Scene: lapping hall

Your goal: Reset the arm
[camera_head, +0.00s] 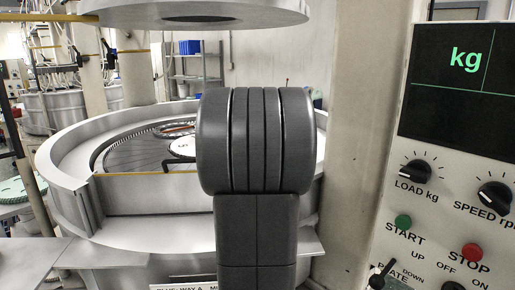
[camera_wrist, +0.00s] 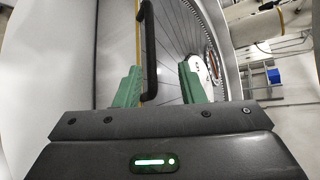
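My arm (camera_head: 255,180) stands upright in the middle of the head view, a dark grey link with a thick ribbed joint on top. My gripper is hidden in that view. In the wrist view my gripper (camera_wrist: 161,80) shows two green fingers spread apart. I see nothing held between them. Beyond the fingers lie a black bar (camera_wrist: 149,50) and the ribbed lapping plate (camera_wrist: 178,40); how far off they are I cannot tell.
The lapping machine's round grey basin (camera_head: 62,160) is behind my arm, with the upper plate (camera_head: 190,12) hanging above it. A pillar (camera_head: 350,150) and control panel (camera_head: 430,210) with knobs and START and STOP buttons stand at right. A shelf (camera_head: 195,78) is far behind.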

